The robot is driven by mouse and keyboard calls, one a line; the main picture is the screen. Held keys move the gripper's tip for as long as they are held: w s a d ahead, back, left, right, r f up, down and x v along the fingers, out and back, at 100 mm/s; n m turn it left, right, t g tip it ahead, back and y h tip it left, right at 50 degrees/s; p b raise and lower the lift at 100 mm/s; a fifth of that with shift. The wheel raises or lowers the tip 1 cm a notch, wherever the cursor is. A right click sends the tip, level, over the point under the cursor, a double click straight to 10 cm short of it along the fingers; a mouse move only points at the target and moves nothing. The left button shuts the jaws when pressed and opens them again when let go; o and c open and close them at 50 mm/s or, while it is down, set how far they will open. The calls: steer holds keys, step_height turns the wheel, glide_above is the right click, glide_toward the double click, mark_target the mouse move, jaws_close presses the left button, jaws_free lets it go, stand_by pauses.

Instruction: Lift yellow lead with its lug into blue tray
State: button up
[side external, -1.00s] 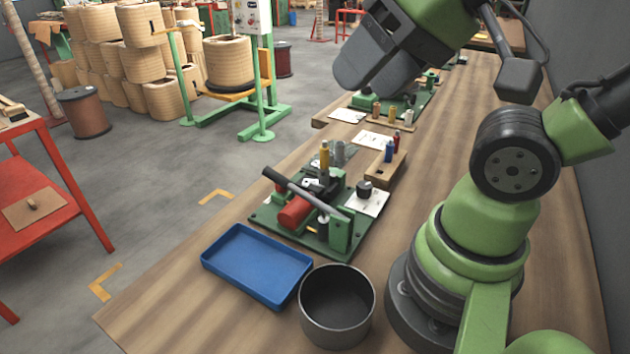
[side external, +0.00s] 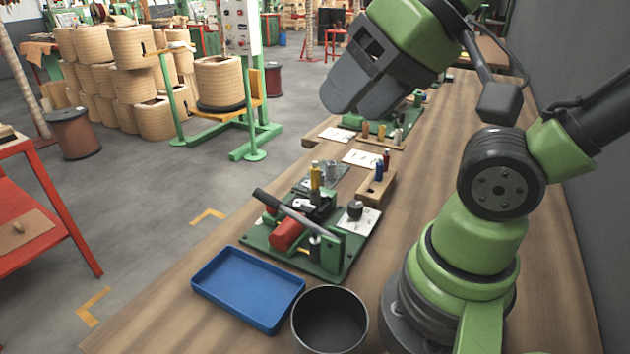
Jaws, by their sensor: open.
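The blue tray (side external: 248,290) lies on the bench in front of the fixture and is empty. My gripper (side external: 350,100) is open and empty. It hangs high above the bench, up and to the right of the yellow lead in the picture, and touches nothing.
A dark round bin (side external: 330,322) stands beside the tray. Behind the fixture, a wooden block (side external: 375,190) holds blue and red pieces. Another fixture with upright pegs (side external: 381,132) stands farther back. The fixture's black lever (side external: 282,207) slopes across it.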

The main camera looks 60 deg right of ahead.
steer(key=shift+c, duration=0.6)
steer(key=n+g+h, duration=0.2)
steer(key=n+g, duration=0.5)
steer(key=n, duration=0.2)
glide_above(316, 168)
steer(key=f, duration=1.3)
steer(key=shift+w+d+f, duration=0.2)
steer(key=shift+f, duration=0.1)
steer(key=shift+d+f, duration=0.1)
steer(key=shift+f, duration=0.6)
step_height(316, 168, down, 9)
steer(key=shift+r, duration=0.1)
